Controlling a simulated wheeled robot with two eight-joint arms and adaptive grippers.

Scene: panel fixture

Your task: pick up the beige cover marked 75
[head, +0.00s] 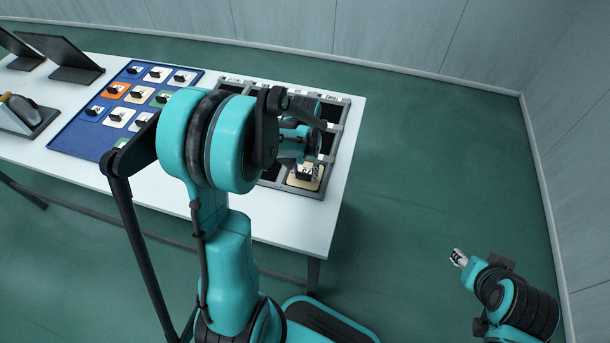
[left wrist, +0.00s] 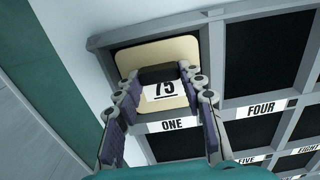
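The beige cover marked 75 (left wrist: 180,50) is a square plate with a black handle and a white label reading 75. It sits at the corner compartment labelled ONE of the grey rack (left wrist: 215,60). It also shows in the head view (head: 305,184), at the rack's near right corner. My left gripper (left wrist: 158,75) is over it, with one fingertip against each side of the handle. Whether the cover is lifted at all is hard to tell. My right gripper (head: 459,258) is empty, over the floor at the lower right, too small to read its fingers.
A blue board (head: 72,140) with several coloured covers lies left of the rack on the white table (head: 280,223). Dark tilted panels (head: 65,52) stand farther left. Dark compartments beside ONE, such as FOUR (left wrist: 262,50), look empty. Green floor is clear on the right.

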